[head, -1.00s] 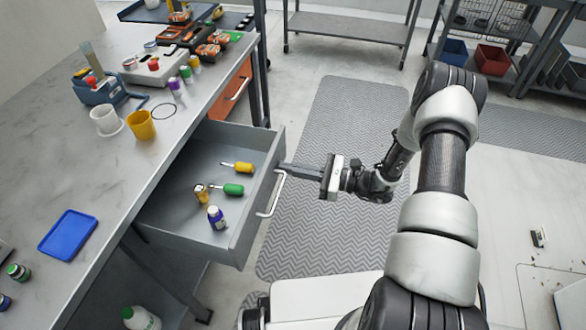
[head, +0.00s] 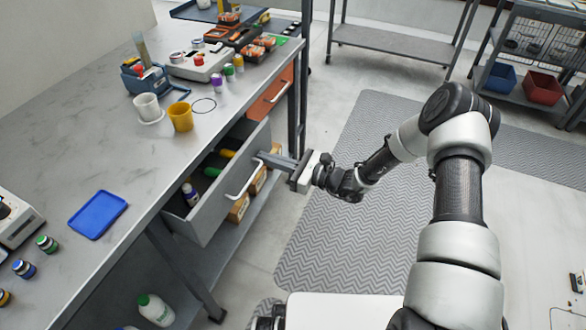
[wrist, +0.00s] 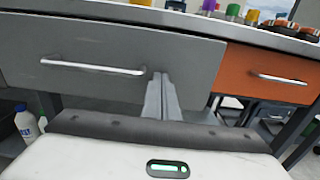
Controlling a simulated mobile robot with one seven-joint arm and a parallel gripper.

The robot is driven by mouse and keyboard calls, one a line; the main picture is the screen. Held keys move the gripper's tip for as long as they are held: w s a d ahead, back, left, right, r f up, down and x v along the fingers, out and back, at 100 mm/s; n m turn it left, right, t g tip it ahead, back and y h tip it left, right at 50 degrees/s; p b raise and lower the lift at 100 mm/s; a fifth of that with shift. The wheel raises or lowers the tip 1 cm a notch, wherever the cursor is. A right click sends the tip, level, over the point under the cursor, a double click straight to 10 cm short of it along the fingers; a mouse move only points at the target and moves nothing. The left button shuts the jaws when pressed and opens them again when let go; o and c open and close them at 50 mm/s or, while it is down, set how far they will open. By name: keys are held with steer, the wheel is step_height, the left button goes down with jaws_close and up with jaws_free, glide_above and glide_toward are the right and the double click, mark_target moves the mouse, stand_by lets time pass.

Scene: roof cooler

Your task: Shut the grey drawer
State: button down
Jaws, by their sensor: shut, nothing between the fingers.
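The grey drawer (head: 218,207) is partly open, its front standing out from the workbench. In the wrist view its front (wrist: 110,48) fills the upper left. A screwdriver with a yellow handle, a green-handled one and a small purple-capped bottle (head: 190,194) show inside it. Its silver handle (head: 246,181) runs along the front. My gripper (head: 268,157) is shut and empty, its fingertips at the drawer front near the far end of the handle. In the wrist view the shut fingers (wrist: 161,95) point at the front, just right of the handle; whether they touch it is hard to tell.
An orange drawer (head: 270,91) is closed beyond the grey one. The benchtop (head: 150,165) holds cups, a blue tray (head: 98,214) and small bottles. A lower shelf with boxes lies below. The floor mat (head: 340,220) beside the bench is clear.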

steer(key=b+x, duration=0.1)
steer(key=x, duration=0.9)
steer(key=shift+f+b, duration=0.1)
steer(key=shift+b, duration=0.25)
steer(key=shift+w+a+r, duration=0.1)
steer(key=shift+a+r, duration=0.1)
steer(key=shift+a, duration=0.05)
steer(key=shift+r, duration=0.1)
